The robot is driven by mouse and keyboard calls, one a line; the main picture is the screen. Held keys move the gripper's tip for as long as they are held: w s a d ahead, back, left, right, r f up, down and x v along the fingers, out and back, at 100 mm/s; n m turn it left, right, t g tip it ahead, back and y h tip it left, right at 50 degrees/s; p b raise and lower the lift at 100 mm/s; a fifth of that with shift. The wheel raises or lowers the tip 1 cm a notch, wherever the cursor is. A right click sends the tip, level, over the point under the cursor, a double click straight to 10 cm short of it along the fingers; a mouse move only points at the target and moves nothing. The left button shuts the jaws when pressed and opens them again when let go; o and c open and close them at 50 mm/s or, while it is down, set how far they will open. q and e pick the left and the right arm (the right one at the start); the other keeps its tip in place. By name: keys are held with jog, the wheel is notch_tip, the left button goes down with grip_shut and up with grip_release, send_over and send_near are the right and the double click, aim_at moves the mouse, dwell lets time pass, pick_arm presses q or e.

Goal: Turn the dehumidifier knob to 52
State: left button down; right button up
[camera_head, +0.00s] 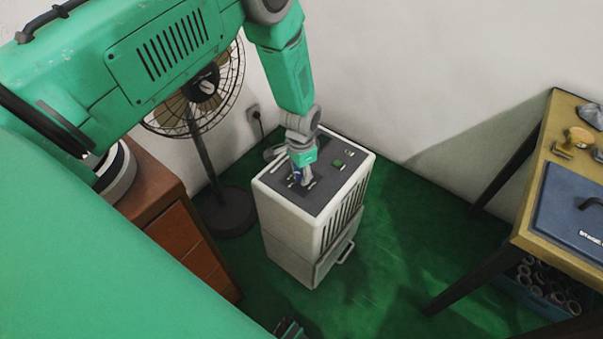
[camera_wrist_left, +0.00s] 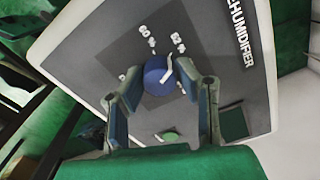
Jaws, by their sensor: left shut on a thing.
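The dehumidifier (camera_head: 290,215) is a pale box with a dark top panel, standing on the green floor. Its blue knob (camera_wrist_left: 157,76) shows in the left wrist view, with a pale pointer on it. My left gripper (camera_head: 300,180) reaches down onto the panel. In the left wrist view its two fingers (camera_wrist_left: 158,85) are closed on the knob from both sides. In the head view the fingers mostly hide the knob. Part of what seems to be my right gripper (camera_head: 290,328) shows at the bottom edge.
A standing fan (camera_head: 232,212) and a brown wooden cabinet (camera_head: 165,205) are left of the dehumidifier. A workbench (camera_head: 535,215) with a blue case (camera_head: 572,215) stands at the right, above a blue crate (camera_head: 520,290) of rings. Green floor is clear between dehumidifier and bench.

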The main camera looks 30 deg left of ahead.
aim_at(301, 173)
pick_arm(q)
jog(key=c, duration=1.2)
grip_release()
notch_tip(301, 173, up, 12)
jog(key=shift+a+f, duration=0.1)
